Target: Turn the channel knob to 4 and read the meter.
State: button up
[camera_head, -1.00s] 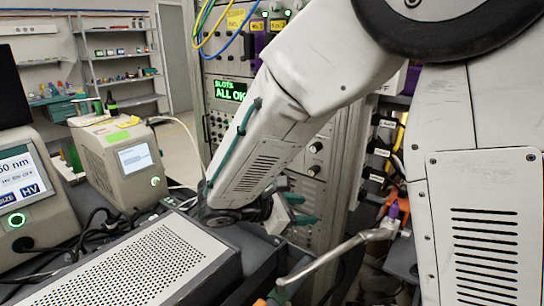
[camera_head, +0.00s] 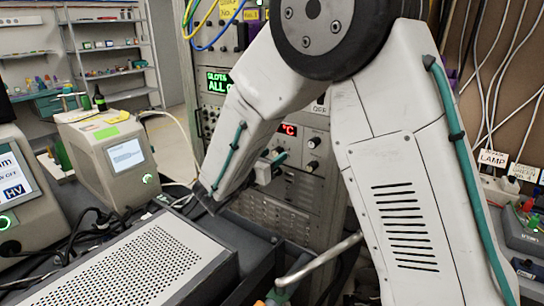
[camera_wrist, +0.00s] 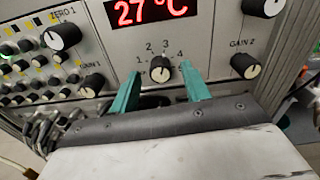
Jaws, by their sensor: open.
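In the head view, the meter (camera_head: 288,129) is partly hidden by my arm, and my gripper (camera_head: 272,163) is at the rack's front.
The GAIN 2 knob (camera_wrist: 245,66) is to the right, the GAIN 1 knob (camera_wrist: 92,84) and ZERO 1 knob (camera_wrist: 63,36) to the left. A perforated grey box (camera_head: 135,270) lies below my arm in the head view. A beige instrument (camera_head: 112,160) stands at left.

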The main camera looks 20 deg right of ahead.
jog(key=shift+w+d, duration=0.15)
jog(key=shift+d, duration=0.1)
jog(key=c, duration=1)
jog(key=shift+m, duration=0.4)
jog(key=m, duration=0.3)
jog(key=shift+m, duration=0.3)
jog(key=m, duration=0.4)
jog(key=shift+m, duration=0.3)
